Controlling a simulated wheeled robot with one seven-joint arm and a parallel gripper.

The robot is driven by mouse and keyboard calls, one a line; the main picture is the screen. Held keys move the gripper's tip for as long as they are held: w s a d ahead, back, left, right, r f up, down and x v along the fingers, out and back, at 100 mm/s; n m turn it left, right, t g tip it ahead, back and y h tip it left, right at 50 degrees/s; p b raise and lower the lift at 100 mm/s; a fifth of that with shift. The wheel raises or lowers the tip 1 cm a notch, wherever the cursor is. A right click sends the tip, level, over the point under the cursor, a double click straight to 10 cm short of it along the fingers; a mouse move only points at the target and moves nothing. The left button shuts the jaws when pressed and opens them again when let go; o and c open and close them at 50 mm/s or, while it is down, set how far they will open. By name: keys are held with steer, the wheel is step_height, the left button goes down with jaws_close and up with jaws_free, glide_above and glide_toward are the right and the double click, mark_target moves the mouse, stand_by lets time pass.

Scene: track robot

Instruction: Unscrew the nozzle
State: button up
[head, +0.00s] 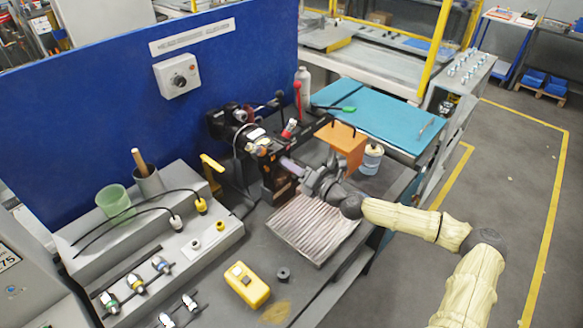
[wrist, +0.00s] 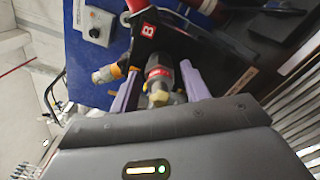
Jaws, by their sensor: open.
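My gripper (wrist: 160,92) is open, with its two purple fingers on either side of a grey and red cylindrical part with a yellowish end, which looks like the nozzle (wrist: 158,78). I cannot tell whether the fingers touch it. In the head view my gripper (head: 292,167) reaches to the dark machine fixture (head: 279,188) on the bench, and the nozzle is hidden there or too small to make out. An orange-yellow fitting (wrist: 106,73) sits just left of the fingers in the wrist view.
A ribbed metal tray (head: 312,232) lies below my arm. An orange plate (head: 342,148) stands right of the fixture. A yellow box (head: 246,286) and a small black ring (head: 283,274) lie at the bench front. A blue panel (head: 90,105) stands behind.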

steer(key=shift+m, duration=0.6)
stand_by(0.7)
steer(key=c, duration=1)
steer(key=n+b, duration=0.3)
steer(key=n, duration=0.2)
steer(key=shift+f, duration=0.1)
steer(key=n+b, duration=0.2)
steer(key=n, duration=0.4)
steer(key=shift+b, duration=0.4)
steer(key=shift+n, duration=0.5)
